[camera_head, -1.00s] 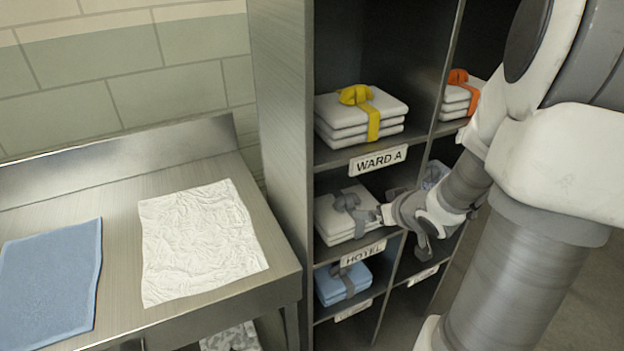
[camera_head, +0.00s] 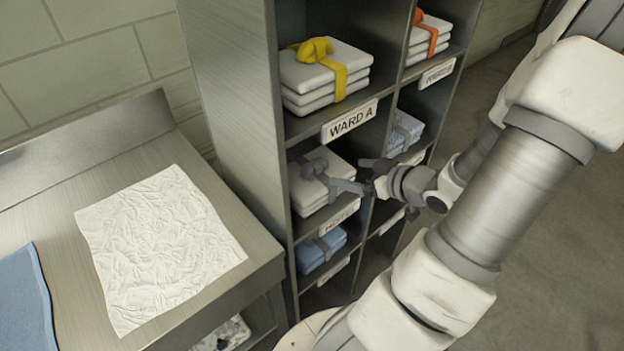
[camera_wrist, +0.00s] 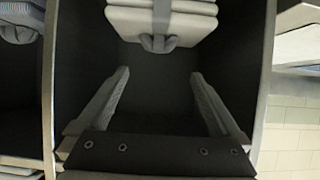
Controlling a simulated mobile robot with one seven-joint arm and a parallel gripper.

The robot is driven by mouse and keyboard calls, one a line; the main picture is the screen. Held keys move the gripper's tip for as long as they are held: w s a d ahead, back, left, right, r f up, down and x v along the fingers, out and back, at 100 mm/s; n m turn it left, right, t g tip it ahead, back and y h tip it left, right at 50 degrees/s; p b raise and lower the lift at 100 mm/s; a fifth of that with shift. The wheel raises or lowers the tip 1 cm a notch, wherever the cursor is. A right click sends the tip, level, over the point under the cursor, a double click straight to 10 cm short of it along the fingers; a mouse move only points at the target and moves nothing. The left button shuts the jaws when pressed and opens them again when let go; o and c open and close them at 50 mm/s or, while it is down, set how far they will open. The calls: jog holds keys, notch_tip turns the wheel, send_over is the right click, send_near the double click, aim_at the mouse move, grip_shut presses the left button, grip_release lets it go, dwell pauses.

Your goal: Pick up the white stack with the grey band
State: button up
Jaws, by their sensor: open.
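The white stack with the grey band (camera_head: 304,196) lies in the middle compartment of the left column of the shelf, above a label that seems to read HOTEL. Its grey band (camera_head: 314,166) has a knot on top. My gripper (camera_head: 356,176) is open and empty at the front of this compartment, just right of the stack. In the wrist view my gripper (camera_wrist: 160,74) shows two spread fingers with nothing between them. The white stack (camera_wrist: 188,25) is at the top there, beyond the fingertips, with the band's grey loop (camera_wrist: 158,43) facing them.
A white stack with a yellow band (camera_head: 300,73) sits above, over the WARD A label (camera_head: 349,121). A blue stack (camera_head: 309,256) sits below. Shelf walls and a divider bound the compartment closely. A metal table (camera_head: 250,245) with a crumpled white cloth (camera_head: 160,245) stands left.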

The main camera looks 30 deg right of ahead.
aim_at(318, 165)
jog(key=b+x, duration=0.4)
jog(key=x, duration=1)
jog(key=shift+w+d+f, duration=0.1)
jog(key=shift+w, duration=0.1)
jog(key=shift+c, duration=0.3)
grip_shut()
